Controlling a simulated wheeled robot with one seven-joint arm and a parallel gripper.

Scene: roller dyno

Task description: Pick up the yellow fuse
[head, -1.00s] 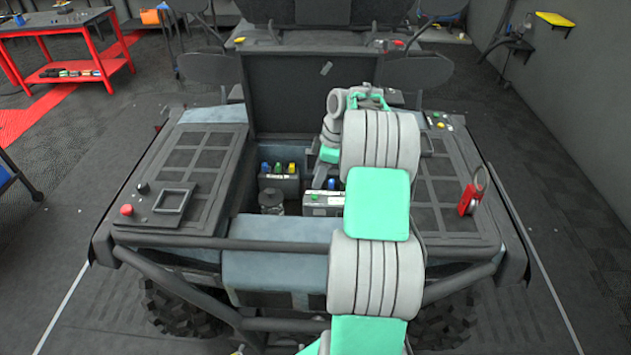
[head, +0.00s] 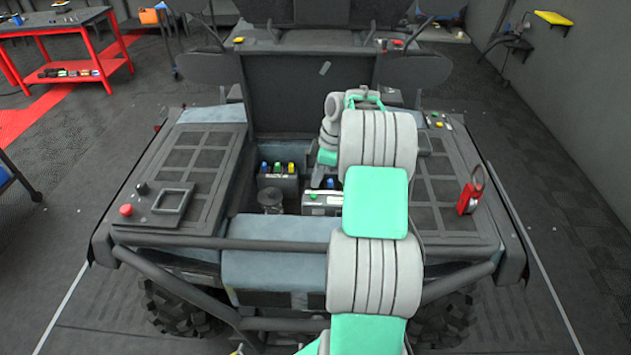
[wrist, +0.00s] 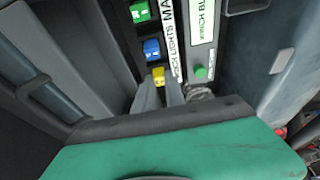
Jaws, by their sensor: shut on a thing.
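The yellow fuse (wrist: 158,76) is the lowest of a row of coloured fuses in the wrist view. My gripper (wrist: 161,90) has its two grey fingers close together at the fuse, shut on its lower part. The top of the fuse shows just past the fingertips, and it lies in line with the others. Whether it is still seated in its slot cannot be told.
A blue fuse (wrist: 152,49) and a green fuse (wrist: 140,12) sit close by in the same row. A labelled panel with a green button (wrist: 201,72) is on the right. In the head view, a raised lid (head: 300,95) stands behind the open bay.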

